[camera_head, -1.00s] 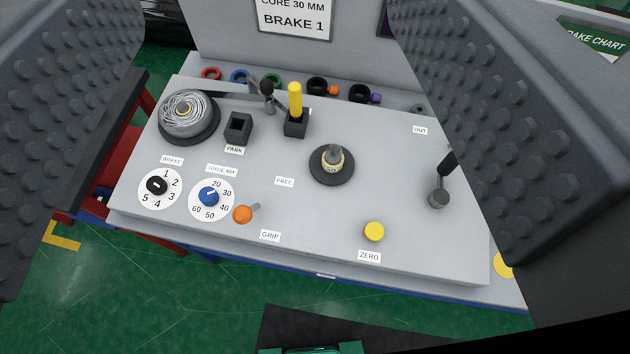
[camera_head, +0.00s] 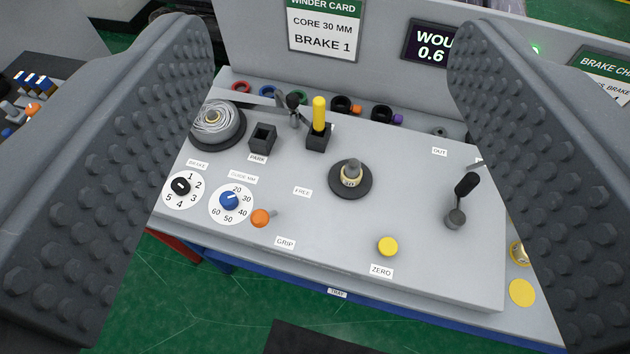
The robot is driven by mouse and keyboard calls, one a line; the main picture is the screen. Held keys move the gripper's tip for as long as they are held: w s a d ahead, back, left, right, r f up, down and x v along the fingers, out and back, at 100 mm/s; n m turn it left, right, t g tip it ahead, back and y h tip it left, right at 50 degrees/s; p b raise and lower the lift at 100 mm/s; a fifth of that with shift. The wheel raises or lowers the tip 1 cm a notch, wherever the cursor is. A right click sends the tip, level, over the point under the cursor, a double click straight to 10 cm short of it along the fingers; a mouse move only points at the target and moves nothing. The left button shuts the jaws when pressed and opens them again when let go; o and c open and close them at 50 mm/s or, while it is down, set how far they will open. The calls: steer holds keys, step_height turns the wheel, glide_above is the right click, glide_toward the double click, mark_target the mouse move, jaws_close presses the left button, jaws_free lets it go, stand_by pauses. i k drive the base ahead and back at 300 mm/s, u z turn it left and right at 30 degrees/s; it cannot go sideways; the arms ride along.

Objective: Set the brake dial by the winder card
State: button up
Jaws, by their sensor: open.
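The winder card (camera_head: 322,30) on the back panel reads "CORE 30 MM, BRAKE 1". The brake dial (camera_head: 181,187) is a black knob with a short white mark, on a white disc numbered 1 to 5, at the panel's left end. I cannot tell for sure which number its mark points to. My gripper (camera_head: 330,180) is open and empty. Its two dark, studded fingers stand wide apart at left and right, above the panel and clear of the dial. The left finger is close beside the brake dial in the picture.
A wire spool (camera_head: 216,121), yellow-handled tool (camera_head: 319,116), core spindle (camera_head: 351,176) and black lever (camera_head: 462,200) rise from the panel.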

mark_target(180, 186)
steer(key=z, duration=0.05)
steer(key=k, duration=0.5)
steer(key=u, duration=0.8)
steer(key=i, duration=1.2)
steer(key=z, duration=0.05)
